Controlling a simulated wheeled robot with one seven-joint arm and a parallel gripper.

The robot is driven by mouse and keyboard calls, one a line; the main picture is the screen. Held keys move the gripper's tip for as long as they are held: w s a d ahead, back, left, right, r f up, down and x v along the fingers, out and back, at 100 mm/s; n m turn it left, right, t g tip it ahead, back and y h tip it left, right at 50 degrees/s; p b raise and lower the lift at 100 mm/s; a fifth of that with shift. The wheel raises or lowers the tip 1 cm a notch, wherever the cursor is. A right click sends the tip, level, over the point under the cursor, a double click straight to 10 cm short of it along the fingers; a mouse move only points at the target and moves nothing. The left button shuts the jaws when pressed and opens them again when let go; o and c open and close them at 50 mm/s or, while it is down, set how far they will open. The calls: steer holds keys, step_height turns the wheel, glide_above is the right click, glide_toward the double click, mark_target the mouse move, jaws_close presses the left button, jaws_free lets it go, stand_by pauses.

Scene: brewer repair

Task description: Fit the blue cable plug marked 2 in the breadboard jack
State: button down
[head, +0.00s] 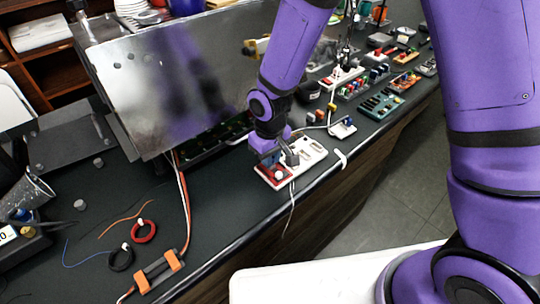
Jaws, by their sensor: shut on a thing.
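My gripper (283,163) points down over a white board with a red part (270,180) near the front edge of the bench. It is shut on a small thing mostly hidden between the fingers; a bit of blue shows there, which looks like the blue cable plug. The mark 2 is too small to read. A thin pale cable (290,208) runs from beneath the gripper over the bench edge. The breadboard jack cannot be made out, and I cannot tell whether the plug touches the board.
A large metal panel (190,75) stands behind to the left. A small white board (342,129) with a blue part lies to the right, then several circuit boards (382,104). Red (143,231) and black (120,258) cable rings and an orange-ended holder (158,270) lie at left.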

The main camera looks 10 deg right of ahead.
steer(key=shift+f, duration=0.1)
stand_by(0.7)
steer(key=c, duration=1)
jaws_free()
step_height(320, 180, up, 11)
steer(key=shift+f, duration=0.1)
